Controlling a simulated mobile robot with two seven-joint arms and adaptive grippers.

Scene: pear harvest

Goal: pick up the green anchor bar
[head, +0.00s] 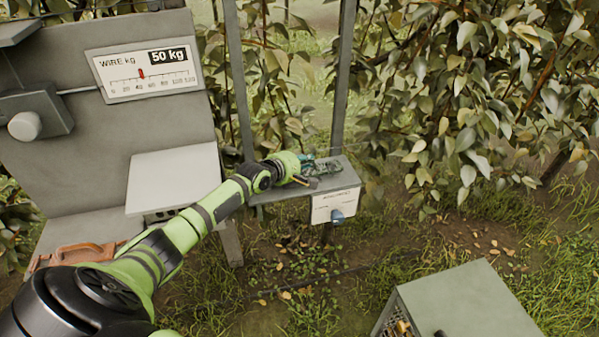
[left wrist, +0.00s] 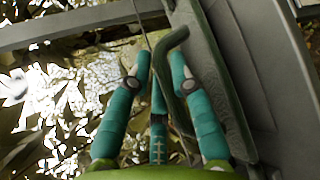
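My left gripper (head: 311,169) is at the small grey ledge between the posts in the head view, and its teal fingers are small there. In the left wrist view its fingertips (left wrist: 160,60) lean in from both sides. A dark green bent bar (left wrist: 179,37), which looks like the anchor bar, runs between them. The bar's bent end shows above the fingertips and its lower part passes behind the right finger. I cannot tell whether the fingers touch the bar. In the head view I cannot make the bar out at the gripper. My right gripper is not in view.
The ledge (head: 342,181) carries a white panel with a blue knob (head: 337,216). A wire gauge (head: 146,70) reading 50 kg stands at the upper left. A grey-green box (head: 465,300) is at the lower right. Two upright posts and leafy branches are behind the ledge.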

